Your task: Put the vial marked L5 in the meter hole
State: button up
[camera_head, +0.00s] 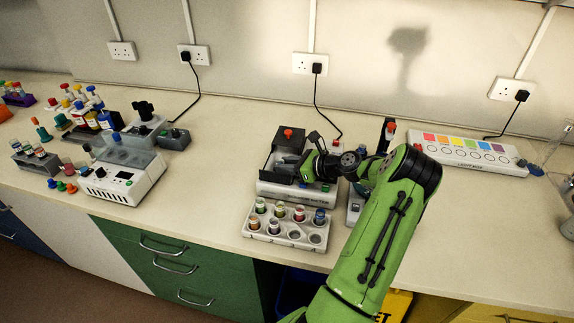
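The meter (284,193) is a white box with a dark, raised lid and well area, in the middle of the bench. A pale vial rack (275,238) stands just in front of it. The rack holds several capped vials, and its front row has empty holes at the right. The markings are too small to read, so I cannot tell which vial is L5. My gripper (304,178) is over the meter, reaching in from the right. Its fingertips are small and dark against the meter, so I cannot tell whether they hold a vial. The meter hole is not clearly visible.
A light box (468,155) with coloured squares lies at the right. At the left are a white instrument (123,182), bottles and small racks. A small device (355,207) stands right of the rack, partly behind my arm. The bench is clear between the left instrument and the meter.

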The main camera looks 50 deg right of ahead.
jog(key=shift+r, duration=0.1)
jog(key=p+v, duration=0.1)
jog(key=v, duration=1.1)
jog(key=shift+r+p, duration=0.2)
jog(key=shift+p, duration=0.15)
jog(key=shift+w+a+r, duration=0.1)
jog(key=shift+w+a, duration=0.15)
jog(key=w+a+r+n+g, duration=0.25)
jog(key=a+n, duration=0.25)
jog(key=a, duration=0.3)
jog(key=w+a+r+n+g, duration=0.2)
jog(key=w+a+n+g, duration=0.1)
jog(key=a+n, duration=0.35)
jog(key=w+a+r+n+g, duration=0.2)
jog(key=a+n+g, duration=0.15)
jog(key=a, duration=0.45)
jog(key=s+a+r+n+h, duration=0.1)
jog(key=s+a+r+n, duration=0.15)
jog(key=a+n, duration=0.3)
jog(key=s+a+r+n+h, duration=0.1)
jog(key=s+a+r+n, duration=0.1)
jog(key=s+a+n, duration=0.3)
jog(key=s+a+r+n+t+h, duration=0.1)
jog(key=s+a+n, duration=0.3)
jog(key=s+n, duration=0.3)
jog(key=s, duration=0.3)
jog(key=shift+a+n, duration=0.35)
jog(key=shift+a, duration=0.05)
